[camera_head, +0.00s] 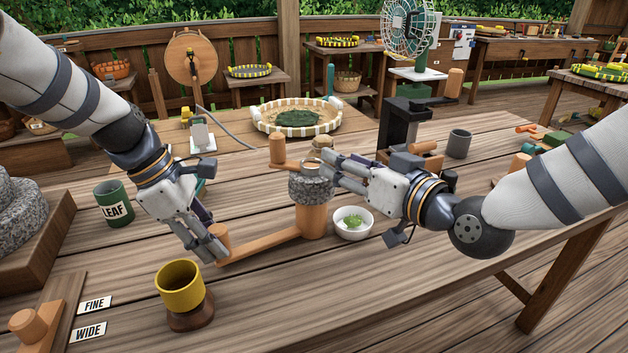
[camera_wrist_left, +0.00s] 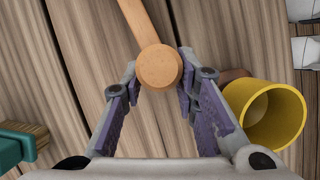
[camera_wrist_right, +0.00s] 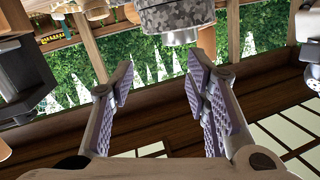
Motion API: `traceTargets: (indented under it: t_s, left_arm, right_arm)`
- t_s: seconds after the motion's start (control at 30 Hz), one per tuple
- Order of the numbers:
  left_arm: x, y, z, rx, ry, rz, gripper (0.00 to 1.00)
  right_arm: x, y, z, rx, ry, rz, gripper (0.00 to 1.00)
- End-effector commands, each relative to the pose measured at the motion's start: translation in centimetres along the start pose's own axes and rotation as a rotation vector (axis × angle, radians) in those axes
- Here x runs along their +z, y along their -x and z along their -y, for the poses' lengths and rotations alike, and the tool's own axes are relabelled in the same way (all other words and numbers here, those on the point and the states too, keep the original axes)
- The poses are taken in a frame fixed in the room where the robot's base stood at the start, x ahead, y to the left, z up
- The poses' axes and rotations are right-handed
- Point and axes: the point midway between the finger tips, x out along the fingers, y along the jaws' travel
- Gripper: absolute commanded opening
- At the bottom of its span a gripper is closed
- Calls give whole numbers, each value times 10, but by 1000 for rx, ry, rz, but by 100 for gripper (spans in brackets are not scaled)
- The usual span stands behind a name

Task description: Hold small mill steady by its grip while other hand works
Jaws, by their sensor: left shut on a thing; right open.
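The small mill (camera_head: 314,218) stands on the table, a speckled grey stone drum on a wooden post. Its wooden grip arm reaches left and ends in an upright round peg. My left gripper (camera_head: 214,244) is shut on this peg, which also shows between the fingers in the left wrist view (camera_wrist_left: 158,67). A crank with a wooden knob (camera_head: 277,149) sits on top of the mill. My right gripper (camera_head: 322,172) is open beside the mill's stone top. In the right wrist view the stone (camera_wrist_right: 176,16) is just beyond the empty fingers, and contact cannot be told.
A white bowl with green leaves (camera_head: 352,223) stands close to the mill's right, under my right gripper. A yellow cup (camera_head: 180,287) is in front of my left gripper. Front-middle table is clear.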

Motion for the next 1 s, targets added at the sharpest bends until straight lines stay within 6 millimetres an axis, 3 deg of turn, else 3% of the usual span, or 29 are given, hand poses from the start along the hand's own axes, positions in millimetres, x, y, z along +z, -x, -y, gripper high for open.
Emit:
traceTargets:
  t_s: [0.1, 0.2, 0.37, 0.8, 1.0]
  left_arm:
    - [0, 0, 0, 1, 0, 1, 0]
    - [0, 0, 0, 1, 0, 0, 0]
    - [0, 0, 0, 0, 0, 0, 0]
    - [0, 0, 0, -1, 0, 0, 0]
    - [0, 0, 0, -1, 0, 0, 0]
  right_arm:
    - [-7, 5, 37, -106, 148, -62, 43]
    - [-10, 7, 51, -149, 203, -91, 43]
    - [-12, -6, 57, -162, 219, -101, 43]
    - [-18, -87, 70, -158, 213, -99, 43]
    - [-20, -106, 73, -158, 212, -100, 43]
